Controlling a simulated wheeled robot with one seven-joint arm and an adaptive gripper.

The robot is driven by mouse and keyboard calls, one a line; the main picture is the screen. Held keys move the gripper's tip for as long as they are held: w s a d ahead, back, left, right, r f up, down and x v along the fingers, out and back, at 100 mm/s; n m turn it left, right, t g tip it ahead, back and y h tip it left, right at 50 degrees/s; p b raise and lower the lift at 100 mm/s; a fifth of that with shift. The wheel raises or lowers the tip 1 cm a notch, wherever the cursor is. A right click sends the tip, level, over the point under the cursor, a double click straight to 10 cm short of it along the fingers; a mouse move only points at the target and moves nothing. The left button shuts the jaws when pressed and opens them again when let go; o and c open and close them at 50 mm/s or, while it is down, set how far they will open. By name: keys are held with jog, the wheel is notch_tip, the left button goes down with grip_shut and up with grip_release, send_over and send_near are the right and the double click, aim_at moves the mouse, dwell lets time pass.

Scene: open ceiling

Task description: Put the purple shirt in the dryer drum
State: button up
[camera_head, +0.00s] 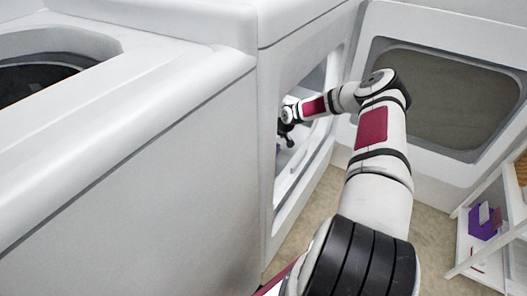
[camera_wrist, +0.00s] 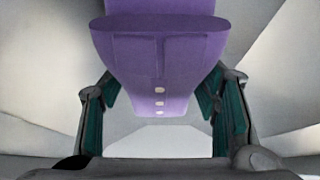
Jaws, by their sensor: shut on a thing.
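The purple shirt (camera_wrist: 160,60) fills the upper middle of the wrist view as a stiff, folded-looking piece with a row of pale buttons. My gripper (camera_wrist: 160,95) has its teal-padded fingers on either side of the shirt and is shut on it. In the head view my arm bends through the open front of the dryer (camera_head: 300,165), and my gripper (camera_head: 288,131) is just inside the opening. Pale smooth walls surround the shirt in the wrist view.
The dryer door (camera_head: 440,95) stands open to the right behind my arm. A white washer (camera_head: 150,170) with a dark top opening is at the left. A white shelf (camera_head: 480,255) holding a purple item (camera_head: 484,222) stands at the right. Some floor is clear between.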

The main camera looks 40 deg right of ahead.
jog(key=shift+f, duration=0.95)
jog(key=shift+f, duration=0.2)
jog(key=o, duration=1.5)
jog(key=shift+c, duration=0.2)
jog(key=shift+r, duration=0.2)
jog(key=p+v, duration=0.4)
jog(key=v, duration=0.8)
jog(key=shift+s, duration=0.1)
